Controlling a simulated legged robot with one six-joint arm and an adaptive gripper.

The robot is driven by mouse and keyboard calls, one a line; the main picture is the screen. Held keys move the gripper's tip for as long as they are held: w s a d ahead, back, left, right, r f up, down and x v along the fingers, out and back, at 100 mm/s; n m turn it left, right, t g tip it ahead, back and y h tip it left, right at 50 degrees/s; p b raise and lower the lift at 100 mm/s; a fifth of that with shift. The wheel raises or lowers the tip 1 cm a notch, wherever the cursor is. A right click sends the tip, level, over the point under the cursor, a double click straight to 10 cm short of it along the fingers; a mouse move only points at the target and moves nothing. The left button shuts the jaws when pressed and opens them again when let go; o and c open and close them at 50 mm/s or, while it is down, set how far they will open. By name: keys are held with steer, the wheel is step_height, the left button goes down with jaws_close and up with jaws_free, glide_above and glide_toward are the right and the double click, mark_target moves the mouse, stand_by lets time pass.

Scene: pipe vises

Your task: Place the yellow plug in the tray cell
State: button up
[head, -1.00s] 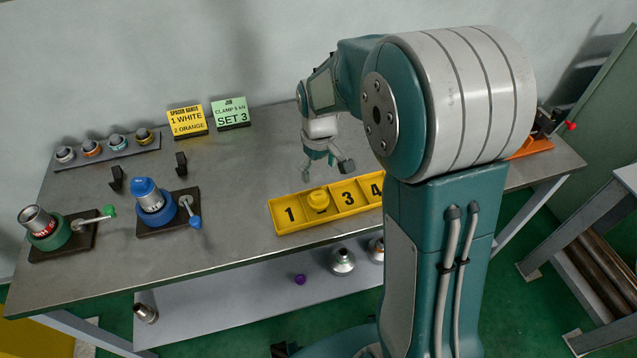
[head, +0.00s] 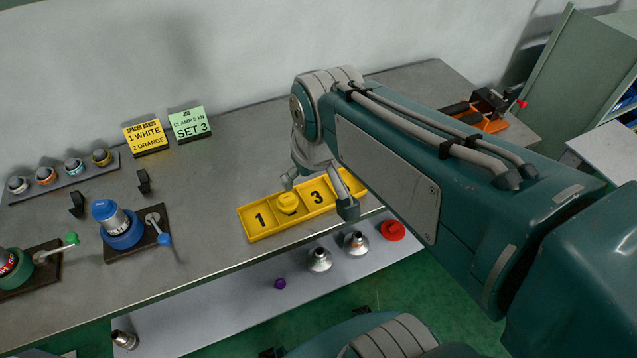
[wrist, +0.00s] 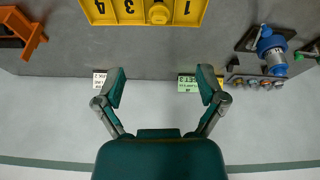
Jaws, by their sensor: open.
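The yellow plug (head: 288,203) sits in the second cell of the yellow tray (head: 262,234), between the cells marked 1 and 3, and hides most of that cell's number. The plug (wrist: 158,14) and tray (wrist: 128,22) also show at the top edge of the wrist view, upside down. My gripper (head: 318,194) is beside the plug in the head view, with its fingers spread and nothing between them. In the wrist view my gripper (wrist: 161,75) is open and empty, apart from the plug.
A blue vise (head: 122,235) and a green vise (head: 22,268) stand at the left. A strip of several small fittings (head: 72,167) and two signs (head: 145,138) are behind. A lower shelf (head: 220,310) holds metal fittings, a purple piece and a red piece. Bare table lies behind the tray.

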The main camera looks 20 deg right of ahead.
steer(key=s+m+t, duration=0.1)
steer(key=s, duration=0.5)
steer(key=shift+r+t, duration=0.3)
steer(key=shift+r, duration=0.05)
